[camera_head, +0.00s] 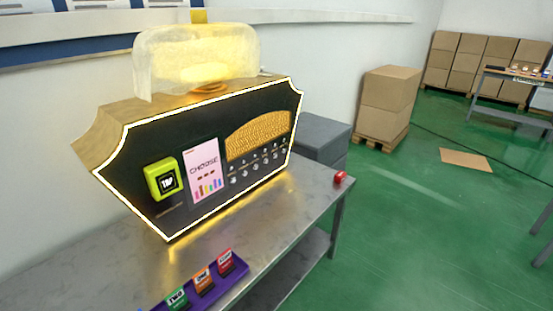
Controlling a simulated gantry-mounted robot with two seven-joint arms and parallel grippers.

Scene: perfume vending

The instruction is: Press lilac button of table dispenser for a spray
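The table dispenser (150,135) is a black-fronted machine with a glowing outline and a lit, translucent bottle shape (195,60) on top. It stands on a metal table (215,255). Its front has a yellow-green card reader marked TAP (163,178), a pink CHOOSE card (203,170) with coloured bars, and a gold arched panel (259,136). Below the panel are two rows of small silvery round parts (257,166). They are too small to tell which is lilac, or whether they are buttons. Neither of my grippers shows in the head view.
A purple tray (238,271) with green, orange and red cards lies at the table's front. A small red object (340,177) sits at the right table edge. A grey cabinet (322,135) and stacked boxes (388,103) stand behind. Bare tabletop lies before the dispenser.

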